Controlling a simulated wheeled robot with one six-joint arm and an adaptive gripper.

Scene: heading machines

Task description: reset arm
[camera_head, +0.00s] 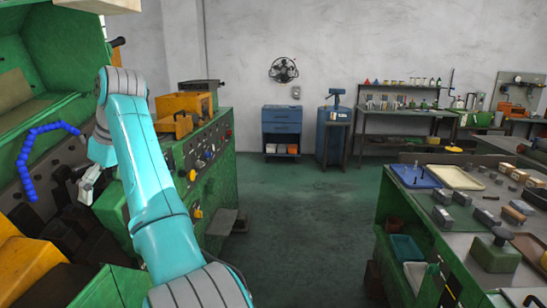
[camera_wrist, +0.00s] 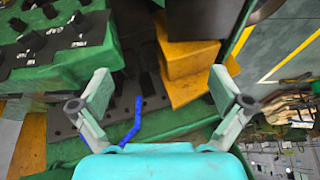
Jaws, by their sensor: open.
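My turquoise arm reaches forward and left in the head view, with its wrist over the green machine (camera_head: 215,165). My gripper (camera_head: 90,183) is small and partly hidden there, beside the machine's dark tooling. In the wrist view my gripper (camera_wrist: 159,80) has its two fingers wide apart, with nothing held between them. A blue segmented hose (camera_head: 27,150) curves left of my gripper in the head view. The hose also shows in the wrist view (camera_wrist: 131,125), beyond the fingers.
Yellow blocks (camera_head: 28,265) sit at the lower left, close to the arm. A green workbench (camera_head: 400,215) with trays and metal blocks stands at right. The green floor (camera_head: 305,215) between machine and bench is clear. A blue cabinet (camera_head: 281,130) stands at the back wall.

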